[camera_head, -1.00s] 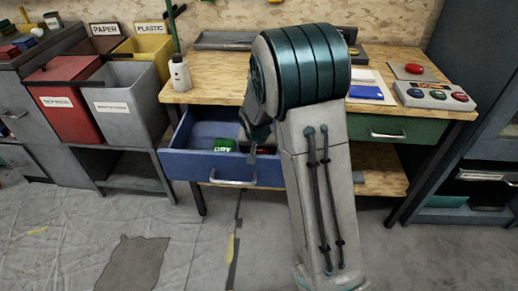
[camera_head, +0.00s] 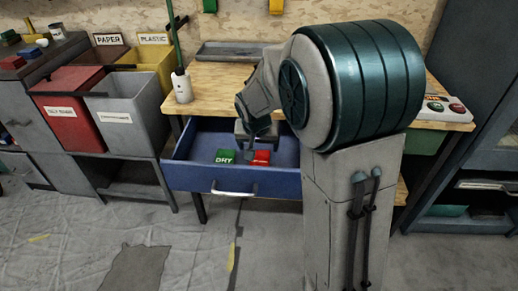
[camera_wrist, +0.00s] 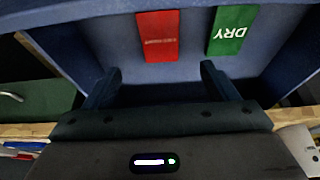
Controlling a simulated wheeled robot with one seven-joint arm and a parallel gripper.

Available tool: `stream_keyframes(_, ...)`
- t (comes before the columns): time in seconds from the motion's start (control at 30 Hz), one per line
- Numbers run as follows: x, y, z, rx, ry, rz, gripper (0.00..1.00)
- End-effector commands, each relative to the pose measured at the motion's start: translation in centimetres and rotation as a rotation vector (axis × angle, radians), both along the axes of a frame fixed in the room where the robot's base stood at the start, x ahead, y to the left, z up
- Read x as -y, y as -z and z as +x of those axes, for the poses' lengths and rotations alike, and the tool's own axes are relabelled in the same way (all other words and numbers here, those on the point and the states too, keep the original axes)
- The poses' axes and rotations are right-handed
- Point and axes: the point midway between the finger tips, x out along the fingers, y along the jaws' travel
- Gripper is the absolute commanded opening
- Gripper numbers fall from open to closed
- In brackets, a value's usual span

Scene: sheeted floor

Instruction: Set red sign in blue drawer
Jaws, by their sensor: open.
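The blue drawer (camera_head: 182,176) is pulled open under the wooden workbench. The red sign (camera_head: 262,157) lies inside it on the drawer's floor, to the right of a green sign marked DRY (camera_head: 225,156). The wrist view also shows the red sign (camera_wrist: 157,36) and the green sign (camera_wrist: 233,29), apart from each other. My gripper (camera_head: 252,143) is over the drawer, partly hidden by my arm in the head view. In the wrist view its two fingers (camera_wrist: 155,86) are spread with nothing between them, and the red sign lies beyond the fingertips.
A white bottle (camera_head: 182,87) stands at the workbench's left edge, with a grey tray (camera_head: 222,52) behind. Red (camera_head: 62,112), grey (camera_head: 135,120) and yellow (camera_head: 152,58) bins stand to the left. The sheeted floor before the drawer is clear.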

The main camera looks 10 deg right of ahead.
Motion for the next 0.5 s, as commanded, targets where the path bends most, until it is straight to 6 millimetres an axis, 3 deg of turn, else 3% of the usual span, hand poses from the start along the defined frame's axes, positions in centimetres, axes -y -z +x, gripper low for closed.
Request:
stream_keyframes(0.17, 0.1, -1.2, -1.2, -0.008, -0.006, 0.001, 0.8)
stream_keyframes(0.27, 0.6, -2.1, -3.4, -0.032, -0.026, 0.004, 0.8)
stream_keyframes(0.5, 1.8, -4.5, -13.5, -0.135, -0.141, 0.018, 0.8)
